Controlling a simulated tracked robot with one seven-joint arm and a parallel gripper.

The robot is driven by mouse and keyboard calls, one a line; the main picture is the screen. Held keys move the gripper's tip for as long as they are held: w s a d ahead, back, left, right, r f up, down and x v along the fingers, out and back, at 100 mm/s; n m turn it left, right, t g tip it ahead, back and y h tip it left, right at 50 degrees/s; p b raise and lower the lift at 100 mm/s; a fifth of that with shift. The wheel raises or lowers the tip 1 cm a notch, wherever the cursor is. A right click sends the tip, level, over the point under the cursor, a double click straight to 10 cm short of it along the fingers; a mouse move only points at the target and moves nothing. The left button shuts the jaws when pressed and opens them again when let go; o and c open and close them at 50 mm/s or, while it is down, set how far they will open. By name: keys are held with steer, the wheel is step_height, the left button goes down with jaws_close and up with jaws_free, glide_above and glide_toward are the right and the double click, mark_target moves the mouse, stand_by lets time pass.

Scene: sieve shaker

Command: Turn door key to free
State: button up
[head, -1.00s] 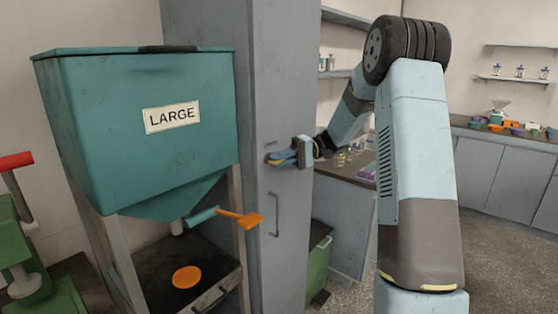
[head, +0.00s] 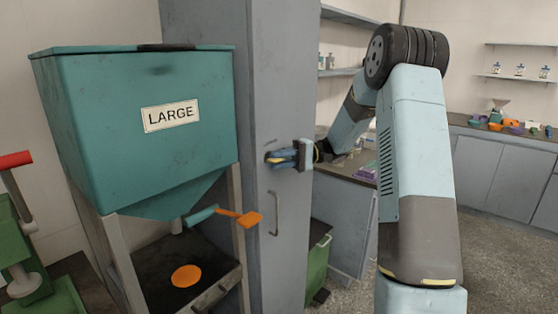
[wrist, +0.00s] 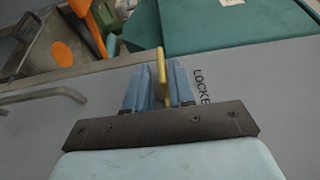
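The tall grey cabinet door (head: 285,95) has a small yellow key (wrist: 161,68) standing out from its face. A label reading roughly "LOCKE…" (wrist: 202,87) is printed beside the key in the wrist view. My gripper (head: 279,158) is at the door above its handle. In the wrist view, my blue fingers (wrist: 160,80) stand close on both sides of the key and look shut on it. The exact contact is hard to see. The key's bow points out between the fingertips. The keyhole is hidden.
A door handle (head: 276,213) is just below my gripper. A teal hopper marked LARGE (head: 130,120) stands to the left, with an orange lever (head: 245,218) beneath it. A counter (head: 345,172) and a green bin (head: 318,265) are right of the cabinet.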

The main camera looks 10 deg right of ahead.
steer(key=shift+o, duration=0.7)
steer(key=shift+r, duration=0.1)
steer(key=v, duration=1.3)
steer(key=shift+d, duration=0.4)
steer(key=s+a+r+m+t+h, duration=0.1)
steer(key=s+a+r+h, duration=0.2)
steer(key=s+a+h, duration=0.3)
steer(key=s+a+r+m+t+h, duration=0.1)
steer(key=s+a+r+h, duration=0.3)
steer(key=s, duration=0.5)
steer(key=s+d+f+t+h, duration=0.1)
steer(key=s+t+h, duration=0.6)
steer(key=s, duration=1.4)
steer(key=shift+d+m+t+h, duration=0.3)
steer(key=shift+d+m+t, duration=0.1)
steer(key=shift+d+t, duration=0.25)
